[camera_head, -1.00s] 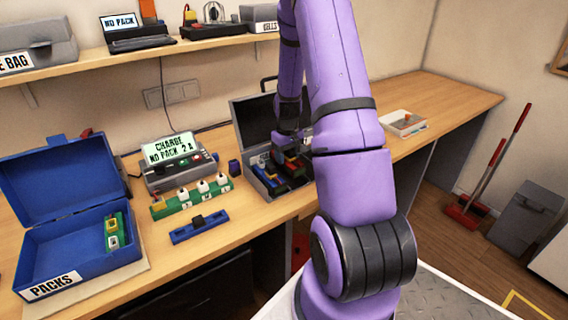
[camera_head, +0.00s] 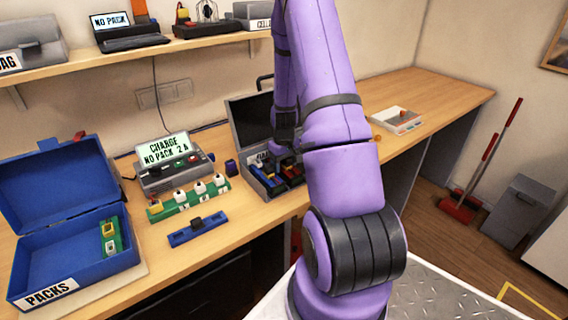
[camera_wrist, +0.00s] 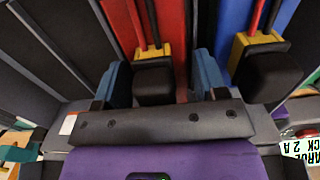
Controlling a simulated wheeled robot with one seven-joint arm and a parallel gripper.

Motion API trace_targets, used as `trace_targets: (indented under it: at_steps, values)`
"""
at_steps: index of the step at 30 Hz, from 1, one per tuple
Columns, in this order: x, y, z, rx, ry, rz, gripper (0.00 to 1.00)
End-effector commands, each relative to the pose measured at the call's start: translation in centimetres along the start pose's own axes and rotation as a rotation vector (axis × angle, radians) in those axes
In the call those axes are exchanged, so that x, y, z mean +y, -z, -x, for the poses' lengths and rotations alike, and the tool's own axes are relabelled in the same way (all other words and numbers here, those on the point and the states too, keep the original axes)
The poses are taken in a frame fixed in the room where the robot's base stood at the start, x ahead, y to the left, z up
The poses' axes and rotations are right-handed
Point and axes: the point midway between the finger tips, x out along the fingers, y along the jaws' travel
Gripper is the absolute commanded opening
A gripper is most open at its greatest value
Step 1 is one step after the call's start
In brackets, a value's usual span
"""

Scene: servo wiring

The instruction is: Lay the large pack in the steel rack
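An open grey case (camera_head: 240,150) on the bench holds a blue pack (camera_head: 262,175) and a red pack (camera_head: 290,170). In the wrist view the red pack (camera_wrist: 172,25) has red and black leads, a yellow connector and a black block (camera_wrist: 155,87). The blue pack (camera_wrist: 212,22) lies to its right with a similar block. My gripper (camera_wrist: 160,65) is open, its two blue fingers on either side of the red pack's black block, with gaps visible. My arm hides part of the case in the head view. I cannot identify the steel rack or tell which pack is large.
Left of the case are a charger (camera_head: 172,165), a green strip with several white plugs (camera_head: 190,197) and a blue bar with a black knob (camera_head: 198,232). A blue PACKS box (camera_head: 70,262) stands open at far left. A white tray (camera_head: 397,122) sits right of my arm.

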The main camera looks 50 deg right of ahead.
Motion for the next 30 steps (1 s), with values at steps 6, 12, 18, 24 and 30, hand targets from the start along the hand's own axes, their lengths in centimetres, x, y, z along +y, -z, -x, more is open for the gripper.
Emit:
trace_targets:
  at_steps: [6,12,18,24,30]
  values:
    - [0.0,0.0,0.3,0.000,0.000,0.000,0.66]
    - [0.0,0.1,2.6,0.003,-0.001,0.000,0.66]
    - [0.0,0.1,6.6,0.004,-0.003,0.001,0.66]
    - [0.0,0.1,10.1,0.003,-0.001,0.001,0.66]
    - [0.0,0.0,11.9,0.001,0.000,0.000,0.66]
